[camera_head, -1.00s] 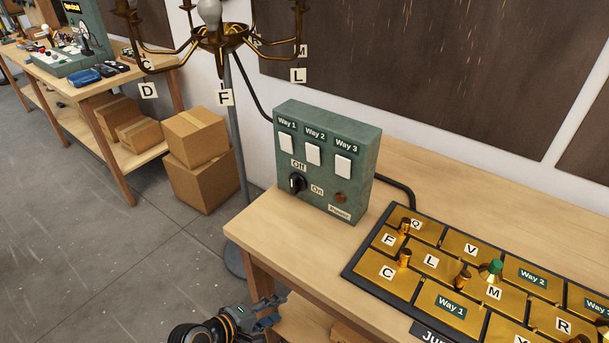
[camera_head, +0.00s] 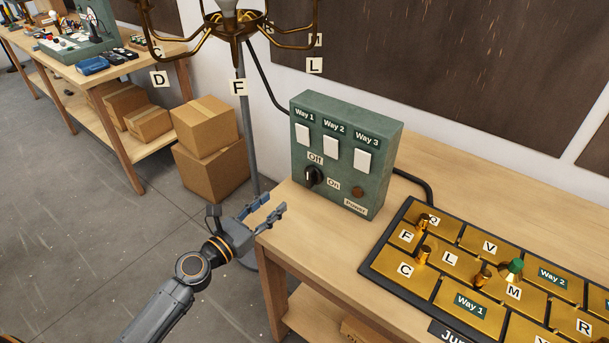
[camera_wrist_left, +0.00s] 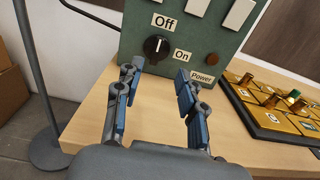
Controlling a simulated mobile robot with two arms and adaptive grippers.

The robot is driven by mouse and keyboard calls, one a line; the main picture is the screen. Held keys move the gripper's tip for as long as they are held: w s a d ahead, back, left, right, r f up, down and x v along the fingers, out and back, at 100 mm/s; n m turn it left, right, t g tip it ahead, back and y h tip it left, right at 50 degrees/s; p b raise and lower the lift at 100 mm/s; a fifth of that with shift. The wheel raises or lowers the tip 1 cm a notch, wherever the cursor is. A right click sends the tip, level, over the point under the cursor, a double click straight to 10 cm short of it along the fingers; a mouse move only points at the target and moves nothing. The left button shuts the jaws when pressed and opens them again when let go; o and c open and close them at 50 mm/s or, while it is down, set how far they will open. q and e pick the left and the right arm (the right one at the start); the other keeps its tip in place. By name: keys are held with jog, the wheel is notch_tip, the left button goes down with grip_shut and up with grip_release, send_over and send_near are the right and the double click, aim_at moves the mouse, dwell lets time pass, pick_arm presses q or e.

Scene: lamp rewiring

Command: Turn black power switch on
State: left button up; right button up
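The black power switch (camera_head: 314,176) is a rotary knob low on the front of a green control box (camera_head: 381,154). Its white pointer mark is near the "Off" label, with "On" to its lower right. The knob also shows in the left wrist view (camera_wrist_left: 156,46), ahead of the fingers. My left gripper (camera_head: 276,212) is open and empty at the table's front left corner, apart from the knob and in front of it. In the left wrist view its two fingers (camera_wrist_left: 158,84) are spread. My right gripper is in neither view.
The box stands on a wooden table (camera_head: 420,163) with three white switches above the knob and a dark reddish power indicator (camera_head: 357,192). A brass-plated junction board (camera_head: 396,278) lies to the right. A brass lamp (camera_head: 233,25) stands behind on a grey pole.

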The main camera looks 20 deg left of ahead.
aim_at(308, 173)
pick_arm(q)
jog(key=x, duration=1.3)
jog(key=shift+w+d+p, duration=0.15)
jog(key=shift+w+p, duration=0.15)
jog(key=shift+w, duration=0.05)
grip_shut()
